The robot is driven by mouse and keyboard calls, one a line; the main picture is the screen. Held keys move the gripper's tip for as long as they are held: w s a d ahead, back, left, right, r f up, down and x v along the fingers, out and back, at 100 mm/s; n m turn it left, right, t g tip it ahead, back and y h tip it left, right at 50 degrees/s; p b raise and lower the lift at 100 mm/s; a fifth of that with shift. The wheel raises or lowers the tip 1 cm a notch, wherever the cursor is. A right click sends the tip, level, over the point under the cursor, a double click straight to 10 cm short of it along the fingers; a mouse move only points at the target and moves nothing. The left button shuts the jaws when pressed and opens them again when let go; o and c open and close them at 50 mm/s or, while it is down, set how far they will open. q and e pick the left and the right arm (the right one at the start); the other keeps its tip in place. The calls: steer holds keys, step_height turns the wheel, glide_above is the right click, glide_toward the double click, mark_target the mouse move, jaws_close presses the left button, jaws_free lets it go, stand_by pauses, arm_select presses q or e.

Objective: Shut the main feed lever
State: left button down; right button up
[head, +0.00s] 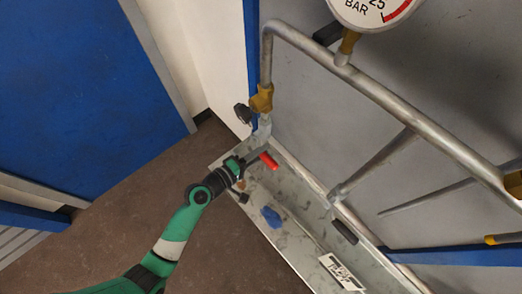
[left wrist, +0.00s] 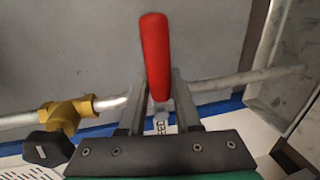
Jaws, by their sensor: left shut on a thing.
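The red-handled lever (head: 268,160) is on the grey pipework at the left, just above the metal tray. It also shows in the left wrist view (left wrist: 155,55), its red handle standing up past the fingers. My left gripper (head: 252,157) is shut on the lever, with one finger on each side of it in the left wrist view (left wrist: 160,108). A small white label with dark letters, partly hidden, shows below the handle between the fingers. The lever's pivot is hidden. My right gripper is not in view.
A brass valve (head: 262,99) with a black knob (head: 243,113) sits on the pipe above the lever. A pressure gauge (head: 370,8) is at the top. The metal tray (head: 285,232) holds a blue cloth-like patch (head: 271,216). Open floor lies left of the tray.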

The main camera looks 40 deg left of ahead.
arm_select(q)
steer(key=shift+r, duration=0.15)
steer(key=c, duration=0.6)
jaws_free()
steer(key=v, duration=1.1)
steer(key=shift+s+a, duration=0.15)
steer(key=shift+s, duration=0.1)
